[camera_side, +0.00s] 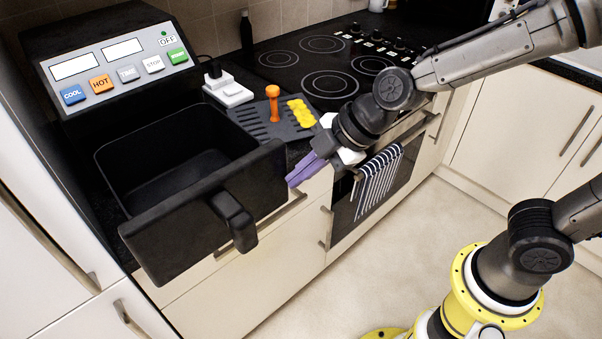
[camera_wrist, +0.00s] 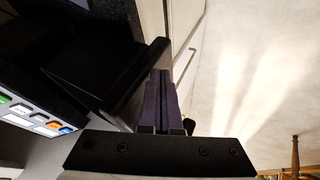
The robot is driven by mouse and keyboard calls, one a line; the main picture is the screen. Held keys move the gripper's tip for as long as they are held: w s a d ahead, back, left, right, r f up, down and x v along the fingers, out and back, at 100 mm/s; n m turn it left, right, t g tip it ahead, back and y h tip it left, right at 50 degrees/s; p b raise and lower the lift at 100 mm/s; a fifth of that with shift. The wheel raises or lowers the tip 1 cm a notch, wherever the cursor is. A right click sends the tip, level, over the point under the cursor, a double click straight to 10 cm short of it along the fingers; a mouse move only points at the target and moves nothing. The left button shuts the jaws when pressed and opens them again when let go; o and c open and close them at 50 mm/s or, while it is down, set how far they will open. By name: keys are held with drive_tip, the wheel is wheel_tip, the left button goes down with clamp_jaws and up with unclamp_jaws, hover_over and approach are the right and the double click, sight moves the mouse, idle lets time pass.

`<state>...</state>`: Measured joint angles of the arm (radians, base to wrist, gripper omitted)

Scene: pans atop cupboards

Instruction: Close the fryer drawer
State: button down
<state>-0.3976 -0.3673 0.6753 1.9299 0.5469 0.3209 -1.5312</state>
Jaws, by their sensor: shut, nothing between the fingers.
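The black fryer drawer (camera_side: 180,228) is pulled out from under the fryer (camera_side: 115,60) in the side view, and its inside looks empty. Its handle (camera_side: 234,222) sticks out from the middle of the front panel. My gripper (camera_side: 292,181) has purple fingers, shut and empty. The fingertips are at the right end of the drawer's front panel; I cannot tell whether they touch it. In the wrist view, the shut fingers (camera_wrist: 160,100) lie beside the dark drawer (camera_wrist: 110,75), with the fryer's coloured buttons at the left.
A dark rack (camera_side: 262,122) with an orange peg (camera_side: 273,103) and yellow slices (camera_side: 301,113) lies right of the fryer. A striped towel (camera_side: 378,180) hangs on the oven front below the hob (camera_side: 325,65). Open floor (camera_side: 350,285) lies in front of the cupboards.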

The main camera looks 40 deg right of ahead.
sight(219, 113)
drive_tip(key=w, duration=2.5)
drive_tip(key=shift+w, duration=0.4)
